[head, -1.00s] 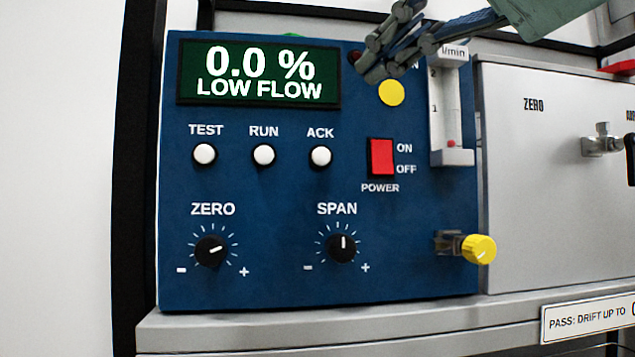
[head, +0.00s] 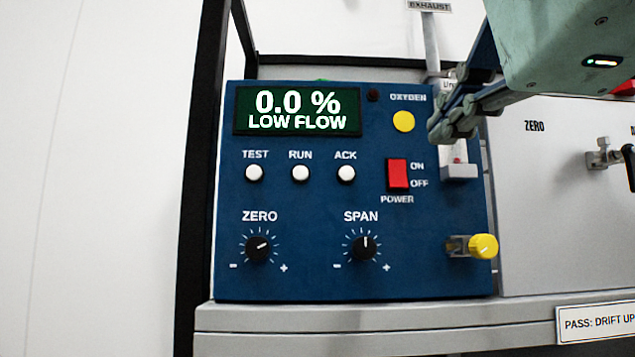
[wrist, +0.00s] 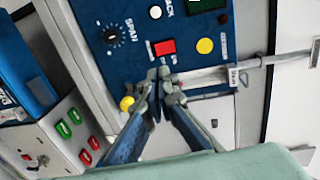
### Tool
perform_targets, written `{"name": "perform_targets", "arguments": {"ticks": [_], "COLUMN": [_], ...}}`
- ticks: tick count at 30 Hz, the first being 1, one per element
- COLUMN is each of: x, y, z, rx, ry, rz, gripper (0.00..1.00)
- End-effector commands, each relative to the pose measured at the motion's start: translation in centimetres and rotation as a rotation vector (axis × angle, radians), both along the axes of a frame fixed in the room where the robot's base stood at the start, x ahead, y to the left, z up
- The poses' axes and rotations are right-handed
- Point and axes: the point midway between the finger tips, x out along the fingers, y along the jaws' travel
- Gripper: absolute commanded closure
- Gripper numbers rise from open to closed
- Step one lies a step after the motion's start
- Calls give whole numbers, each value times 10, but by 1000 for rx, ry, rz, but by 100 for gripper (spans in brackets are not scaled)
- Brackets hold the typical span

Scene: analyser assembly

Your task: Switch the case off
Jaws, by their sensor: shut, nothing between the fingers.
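The blue analyser case (head: 320,200) stands on a grey shelf in the head view. Its display (head: 297,111) reads 0.0 % LOW FLOW. The red POWER rocker switch (head: 397,173) is right of the ACK button, with ON printed above OFF beside it. It also shows in the wrist view (wrist: 165,47). Which side of the rocker is pressed in, I cannot tell. My gripper (head: 440,132) is shut and empty, up and right of the switch, in front of the flow meter. In the wrist view my fingertips (wrist: 158,75) appear just below the switch, apart from it as far as I can tell.
A yellow knob (head: 483,246) sticks out at the case's lower right. ZERO (head: 259,249) and SPAN (head: 365,248) dials and white buttons (head: 300,173) are on the panel. A grey box with a valve (head: 604,156) stands to the right. The left side is clear.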

Motion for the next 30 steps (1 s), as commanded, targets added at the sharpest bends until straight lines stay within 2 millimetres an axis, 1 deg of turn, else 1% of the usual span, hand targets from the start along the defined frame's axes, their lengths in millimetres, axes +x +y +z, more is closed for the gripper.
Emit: {"name": "perform_targets", "arguments": {"ticks": [6, 10, 14, 21, 24, 27, 30], "x": [2, 13, 37, 89, 107, 122, 132], "y": [0, 0, 1, 1, 1, 1, 1], "z": [0, -2, -5, -11, -13, -14, -16], "rx": [-1, -1, -2, -1, -2, -2, -2], "ry": [0, 2, 5, 4, 3, 2, 2], "rz": [1, 3, 3, 4, 4, 4, 3], "gripper": [100, 100, 100, 100, 100, 100, 100]}}
